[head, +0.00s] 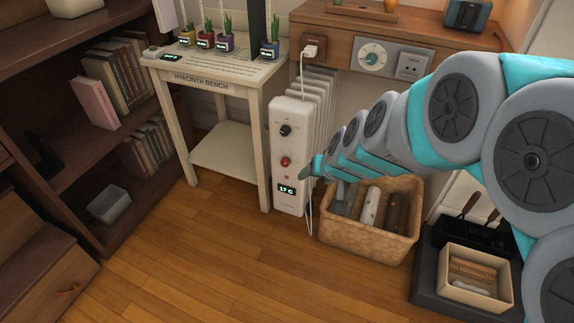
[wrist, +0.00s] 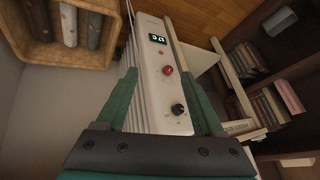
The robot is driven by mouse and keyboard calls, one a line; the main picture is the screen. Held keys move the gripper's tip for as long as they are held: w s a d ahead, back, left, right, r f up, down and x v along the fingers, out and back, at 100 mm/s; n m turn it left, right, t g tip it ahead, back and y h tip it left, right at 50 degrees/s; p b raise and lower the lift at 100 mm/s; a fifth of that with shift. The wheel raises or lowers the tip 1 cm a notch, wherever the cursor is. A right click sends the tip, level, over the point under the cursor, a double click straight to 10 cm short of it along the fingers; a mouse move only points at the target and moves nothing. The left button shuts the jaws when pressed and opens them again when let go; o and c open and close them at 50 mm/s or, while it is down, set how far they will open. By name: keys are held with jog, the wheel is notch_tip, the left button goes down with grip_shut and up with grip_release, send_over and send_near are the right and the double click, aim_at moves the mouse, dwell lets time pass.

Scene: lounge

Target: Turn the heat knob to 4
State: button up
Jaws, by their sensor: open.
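A white oil heater (head: 290,205) stands on the floor with a black knob (head: 286,130) above a red knob (head: 286,161), and a small display (head: 287,190) below reads 17 C. I cannot read which knob is marked heat, nor any numbers. In the wrist view the heater appears upside down, with the red knob (wrist: 168,71), black knob (wrist: 178,109) and display (wrist: 157,39) all clear. My gripper (wrist: 162,100) is open and empty, its teal fingers spread either side of the heater front in that view. In the head view my gripper (head: 312,168) is just right of the heater, partly hidden by my arm.
A wicker log basket (head: 365,240) stands right of the heater, under my arm. A plant bench (head: 220,85) is at left, beside a dark bookshelf (head: 60,110). A white cord (head: 303,75) runs up to a wall plug. The floor in front is clear.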

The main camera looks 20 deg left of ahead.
jog(key=t, duration=0.2)
send_near(284, 165)
jog(key=a+f+t+h+b, duration=0.2)
jog(key=a+f+t+b, duration=0.1)
jog(key=a+f+t, duration=0.15)
jog(key=s+f+n+t+h, duration=0.1)
jog(key=s+f+t+h, duration=0.25)
jog(key=t, duration=0.25)
jog(key=shift+w+d+r+b, duration=0.1)
jog(key=shift+w+d, duration=0.05)
jog(key=shift+w, duration=1.15)
jog(key=shift+w+d+r+b, duration=0.15)
jog(key=shift+w+d, duration=0.05)
jog(key=shift+w, duration=1.15)
jog(key=shift+w+d+r+b, duration=0.1)
jog(key=shift+w+d, duration=0.05)
jog(key=shift+w, duration=1.15)
jog(key=shift+c, duration=0.2)
jog(key=shift+h, duration=0.25)
grip_shut()
